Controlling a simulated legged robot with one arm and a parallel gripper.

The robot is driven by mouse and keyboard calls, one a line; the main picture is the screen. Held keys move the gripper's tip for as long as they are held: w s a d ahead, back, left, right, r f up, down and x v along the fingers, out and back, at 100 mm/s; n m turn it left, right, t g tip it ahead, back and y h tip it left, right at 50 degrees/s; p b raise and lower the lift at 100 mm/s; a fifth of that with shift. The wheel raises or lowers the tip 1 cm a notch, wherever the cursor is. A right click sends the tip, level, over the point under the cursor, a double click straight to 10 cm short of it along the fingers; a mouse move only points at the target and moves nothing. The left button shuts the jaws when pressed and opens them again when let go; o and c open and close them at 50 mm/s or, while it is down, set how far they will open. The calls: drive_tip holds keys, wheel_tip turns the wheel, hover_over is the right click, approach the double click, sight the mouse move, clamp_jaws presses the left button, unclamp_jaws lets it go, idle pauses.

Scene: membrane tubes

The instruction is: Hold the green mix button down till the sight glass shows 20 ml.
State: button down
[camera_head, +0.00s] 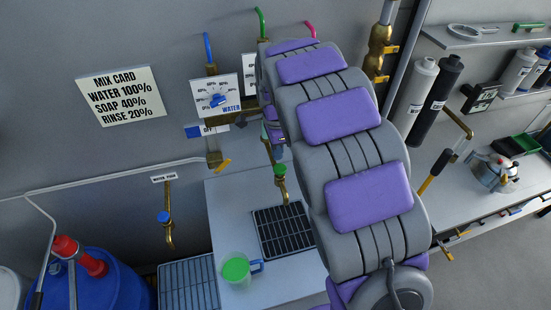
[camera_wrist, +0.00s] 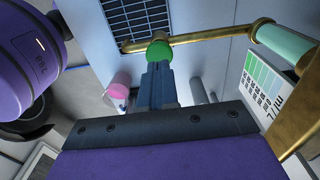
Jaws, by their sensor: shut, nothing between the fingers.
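The green mix button (camera_wrist: 158,50) is a round green cap on a brass fitting in the wrist view. In the head view a green cap (camera_head: 280,169) tops the brass spout by the black grate. My gripper (camera_wrist: 158,68) is shut and empty. Its dark fingertips overlap the button's near edge in the wrist view; I cannot tell whether they touch or press it. The glass tube that looks like the sight glass (camera_wrist: 284,42) is pale teal, on brass pipe at right. I cannot read its level.
A clear mug with green contents (camera_head: 236,270) stands on the white counter, left of the grate (camera_head: 282,232). A card with coloured bands (camera_wrist: 268,90) is beside the brass pipe. A blue-topped tap (camera_head: 165,218) is further left. My arm hides much of the middle.

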sight(282, 167)
drive_tip(key=shift+a+r, duration=0.55)
drive_tip(key=shift+r, duration=3.35)
drive_tip(key=s+d+n+b, duration=0.2)
drive_tip(key=s+d+n, duration=0.1)
drive_tip(key=s+d, duration=0.5)
drive_tip(key=s+d+f+n+b, duration=0.1)
drive_tip(key=s+f+n, duration=0.2)
drive_tip(key=s, duration=0.7)
drive_tip(key=s+f+n+g+b, duration=0.1)
drive_tip(key=s+f+n+b, duration=0.1)
drive_tip(key=s+n, duration=0.3)
drive_tip(key=s+d+f+n+b, duration=0.1)
drive_tip(key=s+f+n, duration=0.3)
drive_tip(key=s, duration=1)
drive_tip(key=shift+s+d+f+n+g+b, duration=0.15)
drive_tip(key=shift+s+d+n+g+b, duration=0.2)
drive_tip(key=shift+b, duration=0.1)
drive_tip(key=shift+d, duration=0.25)
drive_tip(key=shift+a, duration=0.15)
